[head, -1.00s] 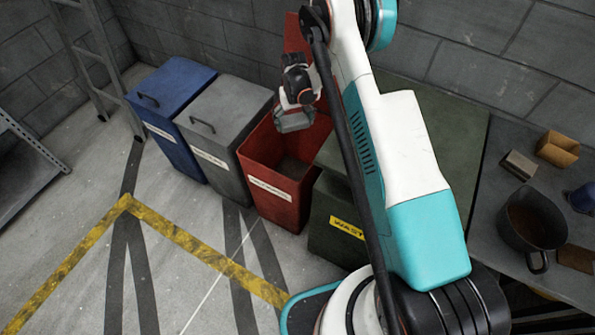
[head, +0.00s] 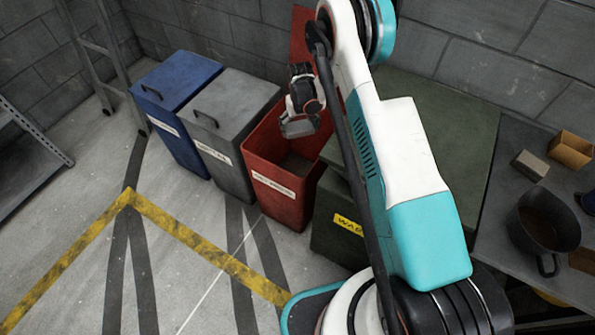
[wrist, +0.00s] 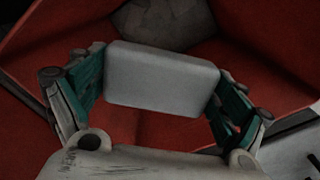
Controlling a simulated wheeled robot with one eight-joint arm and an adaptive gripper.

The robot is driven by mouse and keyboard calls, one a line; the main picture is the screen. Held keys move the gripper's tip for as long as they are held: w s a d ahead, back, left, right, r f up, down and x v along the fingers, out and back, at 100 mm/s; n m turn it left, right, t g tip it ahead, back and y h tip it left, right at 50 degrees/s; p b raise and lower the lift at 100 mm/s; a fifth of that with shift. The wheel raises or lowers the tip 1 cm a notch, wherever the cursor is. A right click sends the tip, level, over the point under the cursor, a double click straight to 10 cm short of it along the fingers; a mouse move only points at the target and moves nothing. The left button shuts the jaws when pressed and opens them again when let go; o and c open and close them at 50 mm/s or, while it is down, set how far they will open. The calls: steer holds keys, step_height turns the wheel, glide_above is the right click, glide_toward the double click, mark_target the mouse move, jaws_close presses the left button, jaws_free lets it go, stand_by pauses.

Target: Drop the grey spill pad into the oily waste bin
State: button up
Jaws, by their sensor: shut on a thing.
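The grey spill pad (wrist: 162,80) is a pale block with rounded edges. My gripper (head: 299,128) is shut on it, with one teal-lined finger at each end in the wrist view. The red bin (head: 284,199) stands with its lid raised against the wall; its white label is too small to read with certainty. My gripper and the pad are over its open mouth, at the back right part. In the wrist view red bin walls (wrist: 262,62) surround the pad, and a grey patch shows deeper inside. My arm hides part of the raised lid.
A closed grey bin (head: 232,110) and a closed blue bin (head: 176,82) stand left of the red one. A dark green bin (head: 335,225) with a yellow label stands to the right. A bench with a dark pot (head: 545,228) is at far right. The front floor is clear.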

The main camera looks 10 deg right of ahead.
steer(key=o, duration=1.1)
steer(key=shift+c, duration=0.2)
steer(key=shift+r, duration=0.1)
step_height(320, 180, up, 12)
